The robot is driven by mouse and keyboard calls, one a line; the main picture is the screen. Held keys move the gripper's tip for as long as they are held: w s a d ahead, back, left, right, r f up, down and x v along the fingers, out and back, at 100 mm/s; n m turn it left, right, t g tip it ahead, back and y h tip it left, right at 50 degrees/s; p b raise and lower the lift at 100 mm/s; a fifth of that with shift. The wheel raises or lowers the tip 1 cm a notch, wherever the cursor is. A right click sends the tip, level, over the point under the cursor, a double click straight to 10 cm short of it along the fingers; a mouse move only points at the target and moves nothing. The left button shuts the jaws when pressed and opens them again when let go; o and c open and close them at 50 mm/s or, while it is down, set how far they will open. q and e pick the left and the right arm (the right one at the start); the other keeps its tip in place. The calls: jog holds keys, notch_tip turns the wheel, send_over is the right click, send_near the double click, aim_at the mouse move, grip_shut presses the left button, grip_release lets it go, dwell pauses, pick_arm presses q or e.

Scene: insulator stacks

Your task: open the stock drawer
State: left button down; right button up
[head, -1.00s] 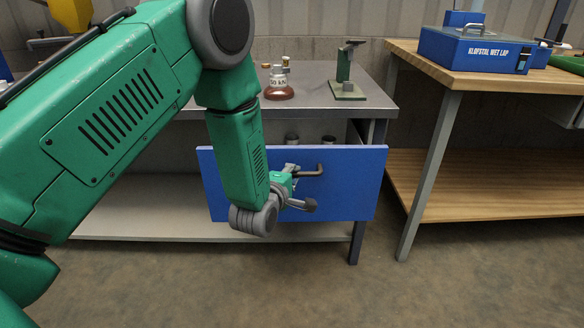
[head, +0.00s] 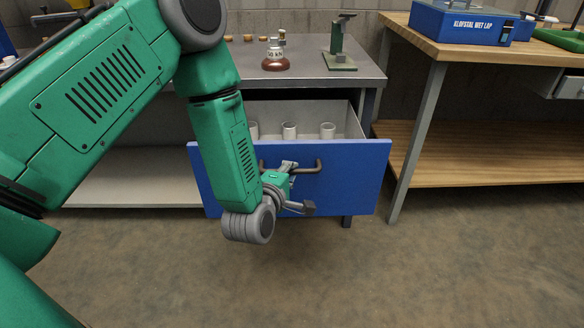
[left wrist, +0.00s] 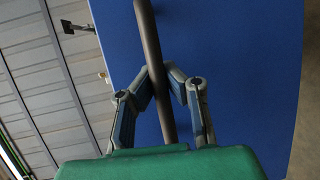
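The stock drawer (head: 350,190) has a blue front and stands well out from under the grey bench, with its inside showing in the head view. Its dark bar handle (head: 318,166) shows in the left wrist view too (left wrist: 148,35), running between my fingers. My left gripper (head: 288,168) is at the handle, in front of the drawer. In the left wrist view its two fingers (left wrist: 161,78) close in on the bar from both sides. My left arm hides the drawer front's left part. My right gripper is in neither view.
Several white cylindrical pieces (head: 289,130) stand in the drawer. The grey bench (head: 300,72) carries a brown-based item (head: 276,60) and a green stand (head: 339,50). A wooden table (head: 440,50) with a blue case (head: 465,22) stands right. The floor in front is clear.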

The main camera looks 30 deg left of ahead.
pick_arm(q)
jog(key=shift+f, duration=0.1)
jog(key=c, duration=1.6)
grip_release()
jog(key=shift+a, duration=0.1)
jog(key=v, duration=1.1)
jog(key=shift+s, duration=0.4)
